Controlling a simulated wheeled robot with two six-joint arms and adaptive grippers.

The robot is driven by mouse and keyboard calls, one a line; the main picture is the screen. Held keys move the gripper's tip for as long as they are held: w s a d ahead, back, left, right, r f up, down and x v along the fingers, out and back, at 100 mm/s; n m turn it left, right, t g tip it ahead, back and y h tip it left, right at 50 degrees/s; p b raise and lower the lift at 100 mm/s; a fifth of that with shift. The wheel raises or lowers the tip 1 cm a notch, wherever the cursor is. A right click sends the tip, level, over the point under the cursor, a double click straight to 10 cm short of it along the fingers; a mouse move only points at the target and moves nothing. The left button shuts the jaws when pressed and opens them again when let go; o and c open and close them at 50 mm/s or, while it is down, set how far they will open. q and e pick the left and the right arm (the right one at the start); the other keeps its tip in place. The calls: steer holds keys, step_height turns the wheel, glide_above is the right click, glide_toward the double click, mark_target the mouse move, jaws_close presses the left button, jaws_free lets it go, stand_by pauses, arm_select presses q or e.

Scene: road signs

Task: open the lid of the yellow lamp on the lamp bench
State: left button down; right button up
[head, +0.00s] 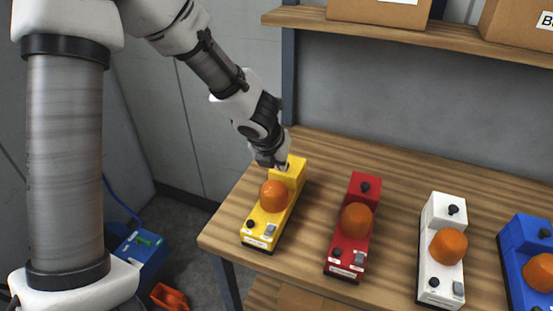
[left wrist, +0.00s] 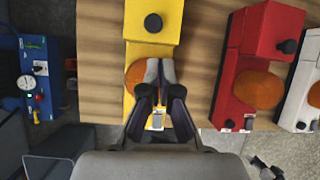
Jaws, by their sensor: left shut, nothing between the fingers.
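The yellow lamp (head: 268,224) stands at the left end of the wooden lamp bench (head: 318,150). It has an orange dome (head: 273,194) and a raised block (head: 291,170) at its back. My left gripper (head: 282,166) is shut and empty, pointing down at the raised block; its tips hide the block's top knob in the head view. In the left wrist view the shut fingers (left wrist: 160,72) lie in front of the orange dome, and the black knob (left wrist: 153,23) shows on the yellow block, which looks closed. I cannot tell whether the fingers touch the lamp.
A red lamp (head: 351,235), a white lamp (head: 442,260) and a blue lamp (head: 525,262) stand to the right on the bench. A shelf with cardboard boxes (head: 380,10) is above. A blue device (head: 140,252) stands on the floor at left.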

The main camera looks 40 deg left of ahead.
mark_target(283, 175)
arm_select(q)
steer(key=x, duration=0.3)
steer(key=a+b+x, duration=0.1)
steer(key=x, duration=0.2)
steer(key=shift+a, duration=0.15)
steer(key=shift+f, duration=0.1)
steer(key=shift+d, duration=0.4)
arm_select(e)
steer(key=shift+w+a+f, duration=0.1)
steer(key=shift+a+f, duration=0.15)
steer(key=shift+f, duration=0.75)
arm_select(q)
steer(key=shift+a, duration=0.25)
arm_select(e)
steer(key=shift+w+a+r, duration=0.1)
steer(key=shift+a, duration=0.05)
